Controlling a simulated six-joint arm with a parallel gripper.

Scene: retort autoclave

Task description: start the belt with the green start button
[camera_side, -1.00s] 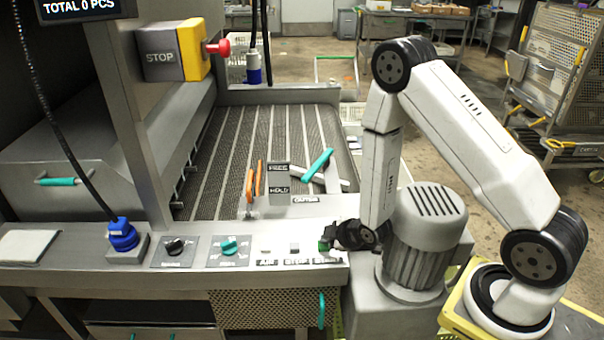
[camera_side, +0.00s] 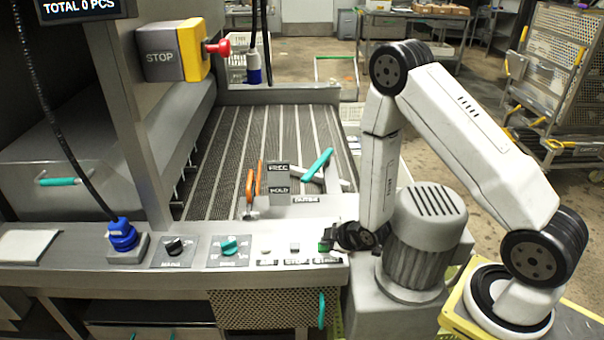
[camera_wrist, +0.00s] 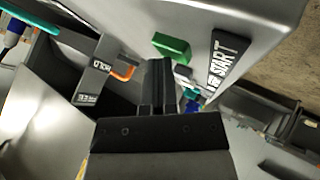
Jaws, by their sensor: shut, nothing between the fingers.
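The green start button (camera_side: 323,247) sits at the right end of the control panel in the side view, partly hidden by my gripper (camera_side: 329,238). In the wrist view the green button (camera_wrist: 172,47) lies just beyond the tips of my gripper (camera_wrist: 158,64), beside a black START label (camera_wrist: 216,70). The fingers are shut and empty. I cannot tell whether they touch the button. The belt (camera_side: 228,165) is a grey mesh with pale strips, behind the panel.
Left of the button are a grey stop button (camera_side: 294,247), a pale button (camera_side: 265,252) and a teal knob (camera_side: 230,245). Behind them stand an orange-handled lever (camera_side: 250,186) and a HOLD plate (camera_side: 279,179). A red emergency knob (camera_side: 222,47) is high on the left.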

